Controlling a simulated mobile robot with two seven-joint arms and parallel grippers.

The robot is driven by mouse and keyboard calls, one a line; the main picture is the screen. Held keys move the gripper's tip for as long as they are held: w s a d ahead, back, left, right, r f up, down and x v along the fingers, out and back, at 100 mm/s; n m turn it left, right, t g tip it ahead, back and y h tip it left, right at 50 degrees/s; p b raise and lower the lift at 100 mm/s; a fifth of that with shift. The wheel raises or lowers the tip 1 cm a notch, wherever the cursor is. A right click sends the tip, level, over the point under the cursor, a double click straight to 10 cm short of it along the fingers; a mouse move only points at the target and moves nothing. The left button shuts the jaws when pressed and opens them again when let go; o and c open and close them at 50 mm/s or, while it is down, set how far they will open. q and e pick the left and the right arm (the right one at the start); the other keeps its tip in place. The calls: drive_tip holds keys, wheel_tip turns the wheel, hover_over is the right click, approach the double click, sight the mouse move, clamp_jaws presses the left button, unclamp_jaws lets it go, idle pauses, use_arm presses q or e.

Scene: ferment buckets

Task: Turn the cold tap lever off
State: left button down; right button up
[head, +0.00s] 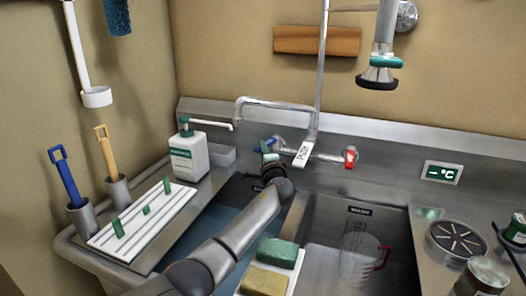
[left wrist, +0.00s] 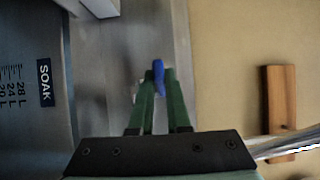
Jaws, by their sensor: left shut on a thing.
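The blue cold tap lever (head: 264,144) is on the left end of the wall tap above the sink, next to the red hot lever (head: 351,157) on the right end. My left gripper (head: 268,153) reaches up over the sink to the blue lever. In the left wrist view, my green fingers (left wrist: 158,88) are closed around the blue lever (left wrist: 158,72), whose tip shows between them. The swivel spout (head: 270,101) arches left above the lever. My wrist partly hides the lever's base in the head view. My right gripper is not in view.
A soap bottle (head: 188,152) stands left of the tap. A push tag (head: 303,154) hangs by the tap pipe. Green and yellow sponges (head: 278,252) lie on the sink divider below my arm. A clear jug (head: 358,258) stands in the right basin. A spray head (head: 378,78) hangs above right.

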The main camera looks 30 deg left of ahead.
use_arm(q)
drive_tip(key=c, duration=0.9)
unclamp_jaws()
drive_tip(key=shift+p+v, duration=3.95)
drive_tip(key=shift+v, duration=2.25)
